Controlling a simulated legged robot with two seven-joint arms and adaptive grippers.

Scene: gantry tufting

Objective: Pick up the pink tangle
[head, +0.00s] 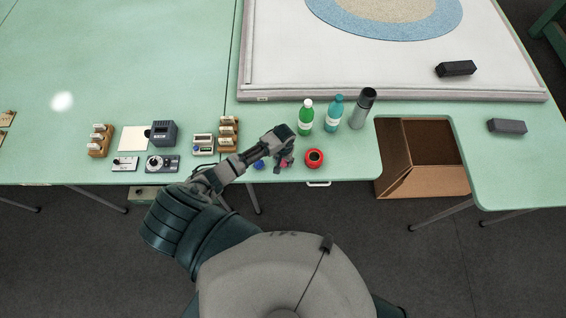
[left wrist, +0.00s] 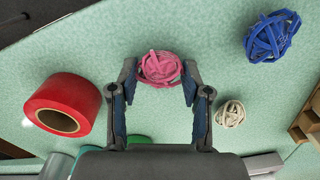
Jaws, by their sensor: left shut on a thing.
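The pink tangle (left wrist: 160,67) is a ball of pink strands, seen between the fingertips of my left gripper (left wrist: 160,76) in the left wrist view. The gripper is shut on it, one finger at each side. In the head view my left gripper (head: 285,160) points down near the front edge of the green table, and a little pink of the tangle (head: 283,163) shows under it. I cannot tell whether the tangle touches the table. My right gripper is not in view.
A red tape roll (left wrist: 62,103), a blue tangle (left wrist: 270,36) and a cream tangle (left wrist: 229,114) lie around the gripper. Green (head: 306,117) and teal (head: 334,113) bottles and a grey flask (head: 362,108) stand behind. A cardboard box (head: 420,184) sits right, below the tabletop cut-out.

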